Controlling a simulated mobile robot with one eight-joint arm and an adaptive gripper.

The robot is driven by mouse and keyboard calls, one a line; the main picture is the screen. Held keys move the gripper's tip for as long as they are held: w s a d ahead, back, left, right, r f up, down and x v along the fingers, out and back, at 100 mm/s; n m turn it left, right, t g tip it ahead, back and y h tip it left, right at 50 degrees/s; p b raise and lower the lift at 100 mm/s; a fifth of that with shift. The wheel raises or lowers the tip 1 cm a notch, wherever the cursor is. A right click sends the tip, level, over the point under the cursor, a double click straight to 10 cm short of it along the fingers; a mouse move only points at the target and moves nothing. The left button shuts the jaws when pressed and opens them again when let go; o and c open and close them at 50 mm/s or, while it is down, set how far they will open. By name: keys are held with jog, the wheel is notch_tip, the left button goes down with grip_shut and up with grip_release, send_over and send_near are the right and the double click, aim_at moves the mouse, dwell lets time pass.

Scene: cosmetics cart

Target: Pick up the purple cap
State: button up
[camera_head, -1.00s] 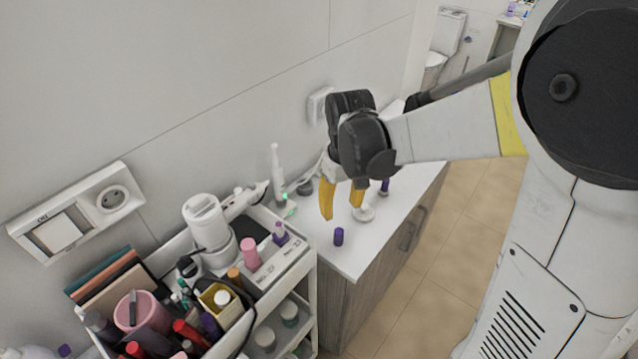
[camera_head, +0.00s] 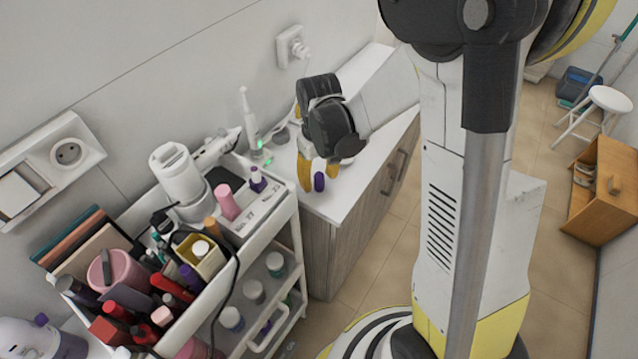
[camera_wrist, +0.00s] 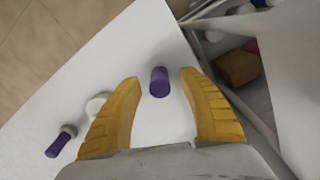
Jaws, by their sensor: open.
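The purple cap (camera_head: 319,181) stands on the white top of the low cabinet (camera_head: 345,195), near its front corner. In the wrist view the purple cap (camera_wrist: 159,82) lies between and a little beyond the tips of my yellow fingers. My gripper (camera_head: 318,174) is open and empty, its fingers pointing down at the cap. In the wrist view my gripper (camera_wrist: 160,78) shows one finger on each side of the cap, with a gap on both sides. I cannot tell the exact height of the fingertips above the top.
A cart (camera_head: 290,215) full of cosmetics stands close on the left. In the wrist view a purple-and-white item (camera_wrist: 61,141) and a white round piece (camera_wrist: 97,104) lie on the top. An electric toothbrush (camera_head: 250,120) stands near the wall.

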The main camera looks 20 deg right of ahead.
jog(key=c, duration=0.9)
jog(key=shift+r, duration=0.1)
